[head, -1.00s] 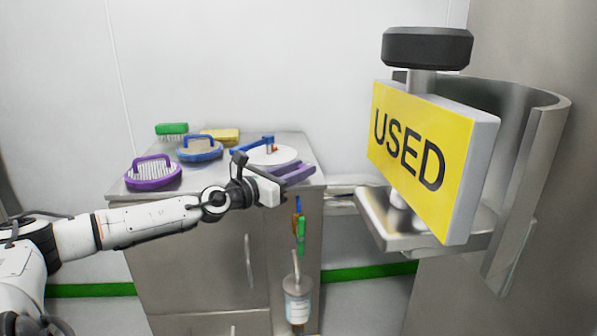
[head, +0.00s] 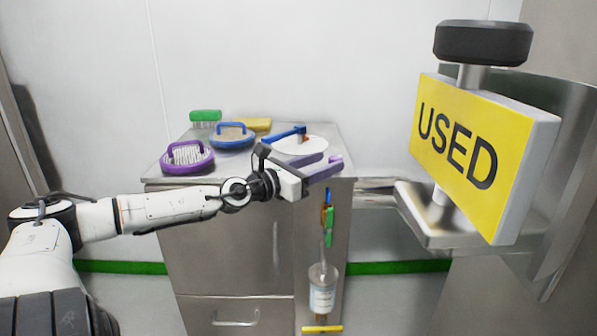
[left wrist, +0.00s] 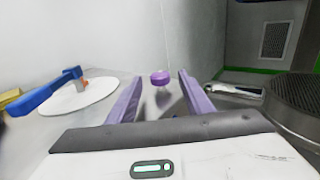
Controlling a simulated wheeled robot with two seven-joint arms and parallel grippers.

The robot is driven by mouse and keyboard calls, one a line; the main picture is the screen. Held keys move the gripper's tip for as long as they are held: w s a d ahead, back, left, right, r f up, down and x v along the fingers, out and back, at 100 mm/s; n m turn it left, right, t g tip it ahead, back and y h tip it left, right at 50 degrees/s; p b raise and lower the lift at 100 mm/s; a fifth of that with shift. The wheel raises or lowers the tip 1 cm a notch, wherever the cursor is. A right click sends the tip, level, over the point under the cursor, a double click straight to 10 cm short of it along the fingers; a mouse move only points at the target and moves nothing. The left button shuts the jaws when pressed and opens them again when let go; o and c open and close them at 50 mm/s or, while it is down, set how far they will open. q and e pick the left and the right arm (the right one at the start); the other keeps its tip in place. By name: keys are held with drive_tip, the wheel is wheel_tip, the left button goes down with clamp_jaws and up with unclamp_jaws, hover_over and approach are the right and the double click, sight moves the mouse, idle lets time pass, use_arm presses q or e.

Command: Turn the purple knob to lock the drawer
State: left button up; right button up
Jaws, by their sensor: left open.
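A small round purple knob (left wrist: 160,77) on a short stem shows in the left wrist view. It lies between and slightly beyond the two purple fingers of my left gripper. My left gripper (head: 332,163) is open, with a gap on both sides of the knob in the wrist view. In the head view its fingers are at the right edge of the steel cabinet top, and I cannot pick the knob out from them. The steel cabinet (head: 228,255) has a drawer front (head: 235,312) at the bottom. My right gripper is out of view.
Purple (head: 187,157) and blue (head: 232,136) handled brushes, a green brush (head: 205,116), a yellow item (head: 256,124) and a white disc (head: 300,146) with a blue handle lie on the cabinet. A yellow USED sign (head: 460,150) stands right. A labelled bottle (head: 322,292) is below.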

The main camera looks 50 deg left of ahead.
use_arm(q)
drive_tip(key=s+p, duration=0.2)
drive_tip(key=shift+s+r, duration=0.1)
drive_tip(key=shift+s, duration=0.3)
drive_tip(key=s+p, duration=0.1)
drive_tip(key=s, duration=0.4)
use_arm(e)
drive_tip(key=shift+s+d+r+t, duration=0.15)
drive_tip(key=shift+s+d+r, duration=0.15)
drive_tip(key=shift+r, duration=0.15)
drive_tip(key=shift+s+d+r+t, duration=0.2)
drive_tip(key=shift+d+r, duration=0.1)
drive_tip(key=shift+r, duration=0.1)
